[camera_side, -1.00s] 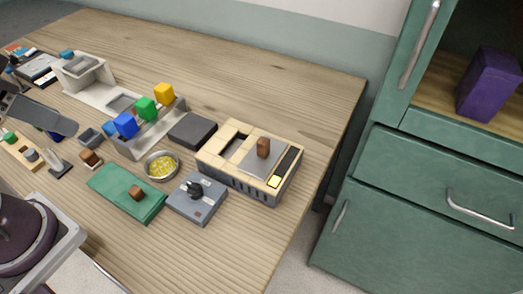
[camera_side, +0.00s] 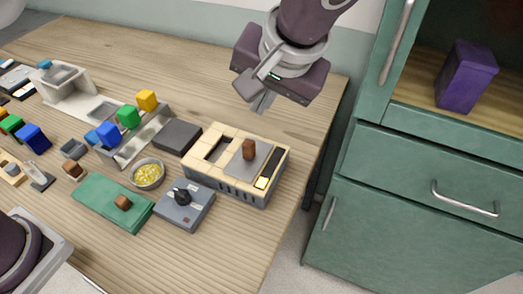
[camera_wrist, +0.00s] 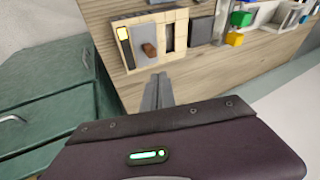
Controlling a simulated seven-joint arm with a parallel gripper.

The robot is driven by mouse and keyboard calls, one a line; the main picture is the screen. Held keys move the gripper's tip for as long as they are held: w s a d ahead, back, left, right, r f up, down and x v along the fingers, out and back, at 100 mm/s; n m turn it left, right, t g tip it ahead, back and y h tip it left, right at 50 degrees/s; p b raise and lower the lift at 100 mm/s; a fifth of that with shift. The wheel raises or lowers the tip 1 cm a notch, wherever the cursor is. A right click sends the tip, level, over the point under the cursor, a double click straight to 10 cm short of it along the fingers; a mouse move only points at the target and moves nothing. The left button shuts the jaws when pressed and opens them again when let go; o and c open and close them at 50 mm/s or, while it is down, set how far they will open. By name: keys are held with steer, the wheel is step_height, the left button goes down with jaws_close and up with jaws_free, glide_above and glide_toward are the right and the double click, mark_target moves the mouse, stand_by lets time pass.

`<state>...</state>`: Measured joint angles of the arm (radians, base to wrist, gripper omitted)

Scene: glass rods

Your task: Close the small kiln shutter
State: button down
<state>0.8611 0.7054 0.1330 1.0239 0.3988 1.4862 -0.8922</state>
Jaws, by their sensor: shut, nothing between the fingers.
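The small kiln (camera_side: 238,190) is a cream-brick box on a grey base near the table's right edge. Its grey shutter plate (camera_side: 236,165) with a brown knob (camera_side: 249,149) lies on top, right of a dark opening (camera_side: 217,150) that is uncovered. My gripper (camera_side: 260,104) is shut and empty, in the air above and behind the kiln, apart from it. In the wrist view the fingers (camera_wrist: 158,92) point toward the kiln (camera_wrist: 128,64), with the knob (camera_wrist: 149,50), shutter plate (camera_wrist: 146,37) and opening (camera_wrist: 167,38) in sight.
A dark grey block (camera_side: 177,136) is left of the kiln. A rack (camera_side: 140,146) holds coloured cubes. A green cabinet (camera_side: 420,200) stands right.

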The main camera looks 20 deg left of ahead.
steer(key=s+d+f+t+y, duration=0.1)
steer(key=s+d+f, duration=0.1)
steer(key=d+f, duration=0.55)
glide_toward(255, 156)
step_height(255, 156, down, 3)
steer(key=w+d, duration=0.1)
steer(key=d, duration=0.1)
steer(key=a, duration=0.3)
steer(key=shift+w+a+f, duration=0.1)
steer(key=shift+w+f, duration=0.1)
steer(key=shift+f, duration=0.15)
steer(key=shift+a, duration=0.4)
steer(key=a, duration=0.9)
steer(key=shift+a, duration=0.1)
